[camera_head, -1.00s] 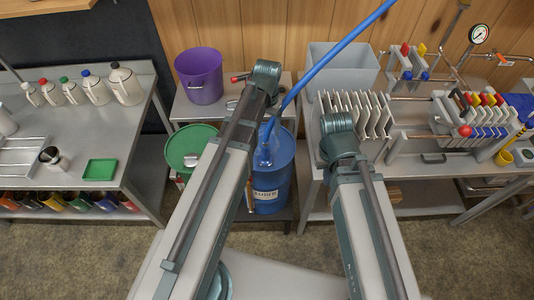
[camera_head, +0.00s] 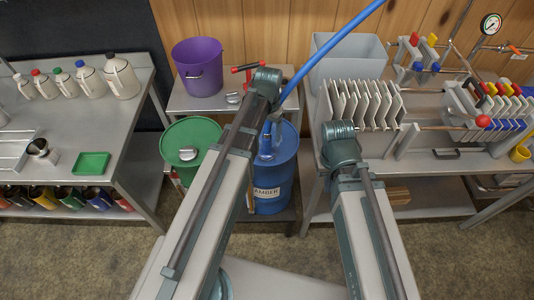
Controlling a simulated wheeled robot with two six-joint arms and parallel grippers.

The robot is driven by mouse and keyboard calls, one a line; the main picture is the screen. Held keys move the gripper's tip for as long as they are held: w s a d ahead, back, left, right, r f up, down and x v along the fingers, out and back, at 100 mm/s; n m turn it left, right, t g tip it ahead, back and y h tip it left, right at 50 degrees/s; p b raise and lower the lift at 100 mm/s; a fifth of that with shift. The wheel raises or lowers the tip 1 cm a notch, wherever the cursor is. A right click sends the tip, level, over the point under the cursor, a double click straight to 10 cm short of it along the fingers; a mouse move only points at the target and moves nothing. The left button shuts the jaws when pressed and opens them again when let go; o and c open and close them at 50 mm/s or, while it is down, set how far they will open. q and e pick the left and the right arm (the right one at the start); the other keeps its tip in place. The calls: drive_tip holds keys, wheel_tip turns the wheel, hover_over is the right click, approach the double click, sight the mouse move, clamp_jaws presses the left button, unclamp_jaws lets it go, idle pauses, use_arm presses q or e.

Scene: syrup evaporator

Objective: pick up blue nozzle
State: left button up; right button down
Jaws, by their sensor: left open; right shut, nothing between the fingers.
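A blue hose (camera_head: 325,46) comes down from the top of the picture to the blue drum. Its lower end shows as a blue-grey piece (camera_head: 267,140) at the drum's top, partly behind my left arm; I cannot tell clearly whether this is the blue nozzle. The blue drum (camera_head: 284,163) carries a white label with "AMBER" legible. My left arm reaches up across the drum's left side, and my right arm stands to the right of the drum. Both grippers are hidden beyond the arms' far joints.
A green drum (camera_head: 190,132) stands left of the blue one. Behind is a table with a purple bucket (camera_head: 197,68). A grey bin (camera_head: 347,64) and white plates (camera_head: 362,102) stand on the right bench. Jugs (camera_head: 121,77) and a green tray (camera_head: 91,163) are on the left bench.

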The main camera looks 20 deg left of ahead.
sight(267, 143)
use_arm(q)
drive_tip(key=f+b, duration=0.5)
drive_tip(key=shift+s+a+f, duration=0.1)
drive_tip(key=shift+s+f, duration=0.1)
drive_tip(key=shift+s, duration=0.05)
drive_tip(key=shift+r, duration=0.15)
drive_tip(key=shift+c, duration=0.3)
clamp_jaws()
